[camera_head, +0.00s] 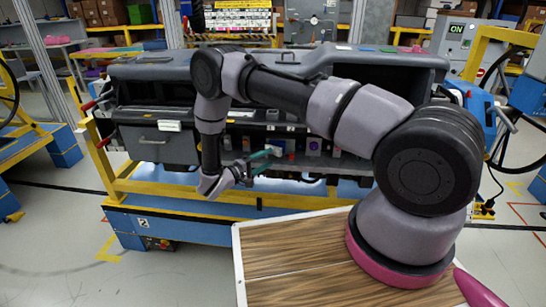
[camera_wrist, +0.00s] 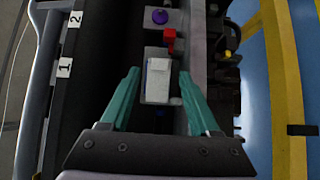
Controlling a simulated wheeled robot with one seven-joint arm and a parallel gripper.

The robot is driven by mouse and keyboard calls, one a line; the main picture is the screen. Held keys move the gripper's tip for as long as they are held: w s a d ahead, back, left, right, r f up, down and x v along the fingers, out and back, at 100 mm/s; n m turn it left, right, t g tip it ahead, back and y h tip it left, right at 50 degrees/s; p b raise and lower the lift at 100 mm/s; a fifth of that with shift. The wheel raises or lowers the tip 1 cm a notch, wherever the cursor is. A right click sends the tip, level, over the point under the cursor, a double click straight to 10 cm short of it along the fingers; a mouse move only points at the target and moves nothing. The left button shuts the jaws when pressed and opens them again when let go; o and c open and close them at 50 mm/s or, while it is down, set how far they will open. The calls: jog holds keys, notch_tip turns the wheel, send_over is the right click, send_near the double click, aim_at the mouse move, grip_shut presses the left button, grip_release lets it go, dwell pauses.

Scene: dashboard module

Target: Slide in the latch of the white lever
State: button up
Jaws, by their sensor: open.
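In the wrist view a white lever (camera_wrist: 158,80) with a boxy shape sits on the dashboard panel, between and beyond the two teal fingers of my gripper (camera_wrist: 160,76). The fingers are apart, one on each side of the lever, with a gap showing on both sides. I cannot tell how far the fingertips are above the panel. The latch cannot be made out separately from the lever. In the head view my gripper (camera_head: 262,160) is at the front of the dashboard module (camera_head: 130,75), and I cannot clearly pick out the white lever there.
A red lever (camera_wrist: 170,40) and a purple knob (camera_wrist: 160,17) sit above the white lever in the wrist view. A yellow frame rail (camera_head: 160,190) runs below the dashboard. A drawer-like box (camera_head: 160,144) is at its left.

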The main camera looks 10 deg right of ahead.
aim_at(277, 154)
jog(key=shift+x, duration=1.9)
grip_shut()
jog(key=shift+w+d+r+n+t+y, duration=0.1)
jog(key=shift+d+n+t+y, duration=0.1)
jog(key=shift+n+t+y, duration=0.3)
jog(key=shift+w+d+n+t+y, duration=0.1)
jog(key=shift+d+n+t+y, duration=0.15)
jog(key=shift+n+t, duration=0.35)
jog(key=shift+w+d+n+t+y, duration=0.15)
jog(key=shift+d+n+t+y, duration=0.1)
jog(key=shift+n+t+y, duration=0.3)
jog(key=shift+w+d+n+t+y, duration=0.2)
jog(key=shift+n+t+y, duration=0.15)
jog(key=shift+t+y, duration=0.4)
grip_release()
